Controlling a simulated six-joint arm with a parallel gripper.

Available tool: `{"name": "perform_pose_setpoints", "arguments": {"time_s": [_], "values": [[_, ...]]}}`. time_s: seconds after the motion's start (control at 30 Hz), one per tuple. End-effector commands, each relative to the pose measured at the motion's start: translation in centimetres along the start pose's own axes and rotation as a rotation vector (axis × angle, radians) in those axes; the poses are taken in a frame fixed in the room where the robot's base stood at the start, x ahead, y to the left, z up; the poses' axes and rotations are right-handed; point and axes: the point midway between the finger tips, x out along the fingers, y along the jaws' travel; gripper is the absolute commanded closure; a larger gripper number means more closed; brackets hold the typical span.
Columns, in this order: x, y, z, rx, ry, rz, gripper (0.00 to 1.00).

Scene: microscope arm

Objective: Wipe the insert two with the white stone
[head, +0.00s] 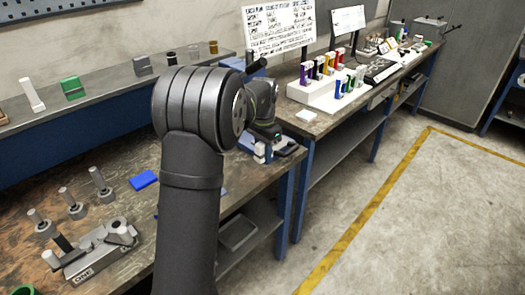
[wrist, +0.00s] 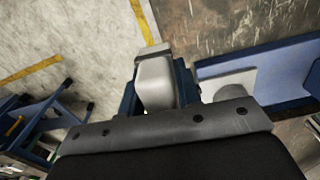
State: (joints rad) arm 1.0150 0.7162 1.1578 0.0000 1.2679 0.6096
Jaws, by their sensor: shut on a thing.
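My gripper (head: 262,152) is over the right end of the near bench, partly behind my arm in the head view. In the wrist view my gripper (wrist: 157,85) is shut on a pale white block, which looks like the white stone (wrist: 155,80), with dark blue fingers on both sides of it. The stone is small and partly covered in the head view. I cannot tell which thing is insert two. Beside the gripper in the wrist view is a blue flat piece (wrist: 280,72) with a grey rounded part, partly hidden by my gripper body.
A grey fixture (head: 95,252) and several upright grey cylinders stand on the near bench at left, with a blue block (head: 144,180). A white stepped rack (head: 322,95) of coloured pieces and a flat white block (head: 306,116) are on the far bench. The floor at right is clear.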

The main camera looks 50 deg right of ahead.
Motion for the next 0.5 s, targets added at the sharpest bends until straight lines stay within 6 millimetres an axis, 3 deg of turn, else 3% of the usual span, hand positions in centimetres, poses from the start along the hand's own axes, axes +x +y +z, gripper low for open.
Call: {"name": "perform_pose_setpoints", "arguments": {"time_s": [0.13, 0.23, 0.5], "values": [[-0.1, -0.6, 0.5, -0.003, 0.001, -0.001, 0.88], [-0.4, -2.3, 2.0, -0.006, 0.002, -0.001, 0.88], [-1.5, -9.6, 10.3, -0.010, 0.002, -0.002, 0.88]]}}
